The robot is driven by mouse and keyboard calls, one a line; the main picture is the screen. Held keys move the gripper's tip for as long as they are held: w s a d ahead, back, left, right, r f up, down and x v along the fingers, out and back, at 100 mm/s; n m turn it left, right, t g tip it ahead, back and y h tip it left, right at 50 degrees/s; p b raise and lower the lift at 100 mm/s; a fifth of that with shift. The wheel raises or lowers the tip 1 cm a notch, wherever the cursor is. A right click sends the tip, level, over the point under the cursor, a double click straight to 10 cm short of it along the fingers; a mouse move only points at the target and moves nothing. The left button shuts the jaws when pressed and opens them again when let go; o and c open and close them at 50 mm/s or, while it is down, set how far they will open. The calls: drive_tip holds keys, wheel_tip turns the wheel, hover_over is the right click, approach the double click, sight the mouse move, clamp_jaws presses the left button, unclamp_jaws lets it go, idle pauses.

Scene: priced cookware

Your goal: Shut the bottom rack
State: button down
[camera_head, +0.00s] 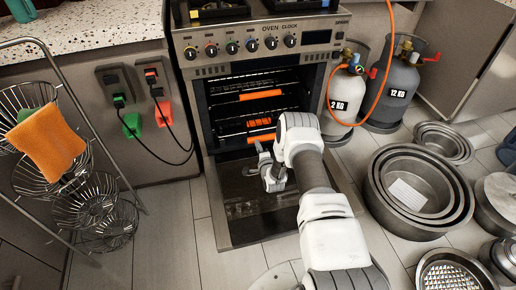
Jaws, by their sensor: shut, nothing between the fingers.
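An oven (257,66) stands ahead with its door (243,217) folded down and open. Inside are two dark wire racks with orange front strips. The bottom rack (235,136) is the lower one, and its orange strip (262,137) is partly hidden behind my arm and gripper. How far this rack sticks out is hard to tell. My white and grey arm reaches in from the lower right. My gripper (262,150) is shut and empty, above the open door and just in front of the bottom rack. Whether it touches the rack is unclear.
The upper rack (230,98) sits above in the oven. Two gas cylinders (392,92) with an orange hose stand right of the oven. Nested round pans (418,190) cover the floor at right. A wire basket stand (85,200) is at left. Floor left of the door is clear.

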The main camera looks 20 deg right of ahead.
sight(249, 122)
idle(0.3)
drive_tip(key=w, duration=1.3)
drive_tip(key=shift+w+a+f, duration=0.1)
drive_tip(key=shift+w, duration=0.1)
drive_tip(key=shift+s, duration=0.15)
